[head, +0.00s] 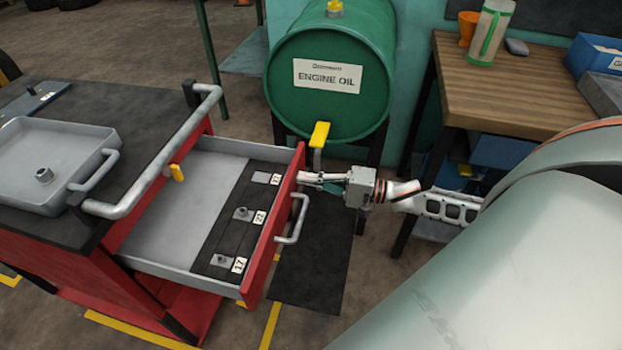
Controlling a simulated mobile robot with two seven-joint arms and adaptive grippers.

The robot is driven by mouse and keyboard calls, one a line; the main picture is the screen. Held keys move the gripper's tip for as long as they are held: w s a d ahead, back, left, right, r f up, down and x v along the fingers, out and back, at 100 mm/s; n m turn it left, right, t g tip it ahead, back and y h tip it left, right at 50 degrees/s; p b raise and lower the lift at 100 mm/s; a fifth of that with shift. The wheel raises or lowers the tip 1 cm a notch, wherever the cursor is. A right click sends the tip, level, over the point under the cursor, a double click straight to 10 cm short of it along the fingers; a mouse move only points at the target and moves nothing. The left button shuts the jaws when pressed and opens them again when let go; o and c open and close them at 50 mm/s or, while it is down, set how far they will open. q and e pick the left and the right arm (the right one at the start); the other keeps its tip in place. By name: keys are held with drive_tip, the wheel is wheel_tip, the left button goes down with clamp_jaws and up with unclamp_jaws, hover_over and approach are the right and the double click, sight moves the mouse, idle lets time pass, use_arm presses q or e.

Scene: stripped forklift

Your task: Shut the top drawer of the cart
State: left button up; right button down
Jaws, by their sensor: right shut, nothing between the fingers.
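The red cart (62,262) stands at the left with a dark top. Its top drawer (172,209) is pulled well out toward the right, with a grey inside and a red front (268,243). A grey bar handle (296,220) is on the front's outer face. In the drawer lies a dark insert (229,243) with sockets and labels 17, 22 and another number. My right gripper (303,179) is shut and empty. Its fingertips are at the far end of the drawer front, above the handle in the picture; whether they touch it I cannot tell. My left gripper is out of view.
A grey tray (45,160) sits on the cart top, beside a push rail (160,160). A green engine oil drum (335,75) stands just behind the drawer, its yellow tap near my gripper. A wooden bench (500,85) is at the back right. A dark mat (313,265) lies below.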

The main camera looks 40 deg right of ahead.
sight(211, 170)
drive_tip(key=b+x, duration=0.1)
drive_tip(key=x, duration=2.6)
drive_tip(key=shift+w+a+f+b, duration=0.1)
drive_tip(key=shift+w+b, duration=0.25)
drive_tip(key=shift+b, duration=0.05)
drive_tip(key=shift+w+a, duration=0.25)
drive_tip(key=shift+w, duration=0.05)
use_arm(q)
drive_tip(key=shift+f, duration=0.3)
use_arm(e)
drive_tip(key=shift+r, duration=0.3)
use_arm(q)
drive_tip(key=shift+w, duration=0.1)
